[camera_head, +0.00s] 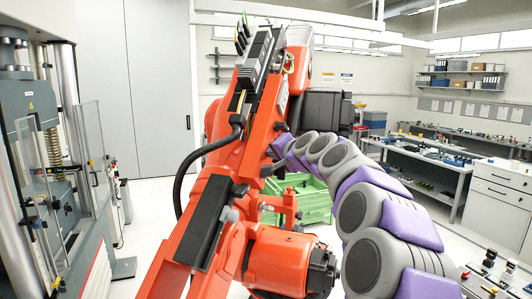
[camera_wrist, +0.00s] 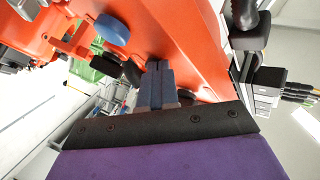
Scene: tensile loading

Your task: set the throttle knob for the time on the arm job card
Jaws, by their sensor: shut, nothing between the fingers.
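I cannot make out a throttle knob or a job card for certain in either view. A blue round knob-like part (camera_wrist: 113,29) sits on the orange machine arm in the wrist view; I cannot tell whether it is the throttle knob.
The large orange machine arm (camera_head: 275,262) fills the middle. A testing machine with clear guards (camera_head: 35,160) stands at left. A green crate (camera_head: 315,205) is behind the orange arm. Workbenches (camera_head: 440,170) line the right, and a panel with dark controls (camera_head: 490,258) is at lower right.

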